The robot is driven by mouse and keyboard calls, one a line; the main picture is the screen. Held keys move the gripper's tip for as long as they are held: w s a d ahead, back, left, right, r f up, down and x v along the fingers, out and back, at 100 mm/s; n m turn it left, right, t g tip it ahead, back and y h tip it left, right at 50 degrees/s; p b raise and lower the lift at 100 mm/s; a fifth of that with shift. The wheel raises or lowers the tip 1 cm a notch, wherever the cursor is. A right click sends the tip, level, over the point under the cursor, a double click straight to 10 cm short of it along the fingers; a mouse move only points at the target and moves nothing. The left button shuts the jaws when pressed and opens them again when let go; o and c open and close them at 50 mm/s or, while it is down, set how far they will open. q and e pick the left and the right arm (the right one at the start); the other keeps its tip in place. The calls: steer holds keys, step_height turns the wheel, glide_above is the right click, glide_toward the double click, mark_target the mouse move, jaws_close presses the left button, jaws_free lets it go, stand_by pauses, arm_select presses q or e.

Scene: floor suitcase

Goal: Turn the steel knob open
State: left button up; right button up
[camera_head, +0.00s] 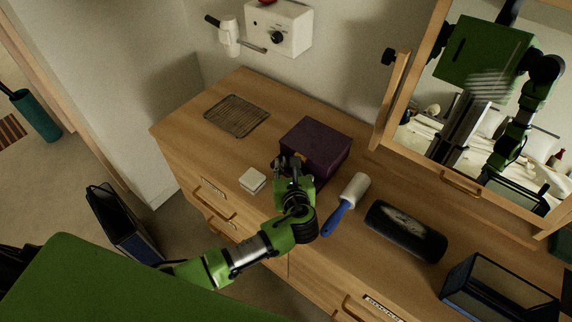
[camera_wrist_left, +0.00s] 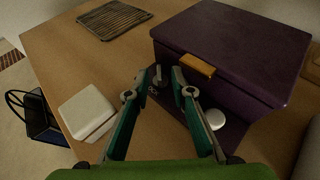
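My left gripper (camera_head: 288,165) is over the dresser, just in front of a dark purple box (camera_head: 318,146). In the left wrist view the gripper (camera_wrist_left: 160,88) is open, with a gap between its fingers. The purple box (camera_wrist_left: 232,50) stands ahead of it with a tan clasp (camera_wrist_left: 197,66) on its near edge. A small grey metal piece (camera_wrist_left: 157,75) shows between the fingertips; I cannot tell whether it is the steel knob or whether it is touched. A pale round disc (camera_wrist_left: 214,119) lies beside the right finger. My right gripper is not directly in view.
A white square block (camera_head: 252,180) and a wire rack (camera_head: 236,115) lie left of the box. A blue-handled lint roller (camera_head: 354,190), a black case (camera_head: 405,231) and a glass-sided box (camera_head: 500,290) lie to the right. A wall unit (camera_head: 279,27) has a black knob.

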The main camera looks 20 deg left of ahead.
arm_select(q)
jaws_close()
arm_select(e)
steer(key=shift+s+a, duration=0.2)
steer(key=shift+s, duration=0.45)
arm_select(q)
steer(key=shift+d, duration=0.1)
steer(key=shift+w+d+n+g+y, duration=0.1)
steer(key=shift+n+g+y, duration=0.25)
steer(key=shift+n+y, duration=0.2)
steer(key=shift+w+d+n+g+y, duration=0.1)
steer(key=shift+n+g+y, duration=0.25)
steer(key=shift+n+y, duration=0.15)
steer(key=shift+w+d+n+g+y+b, duration=0.1)
steer(key=shift+n+g+y+b, duration=0.25)
steer(key=shift+n+g+y, duration=0.65)
steer(key=shift+n+y, duration=0.05)
steer(key=shift+n, duration=0.2)
arm_select(e)
steer(key=shift+w+d+f, duration=0.2)
steer(key=shift+d+f, duration=0.2)
steer(key=shift+f, duration=0.1)
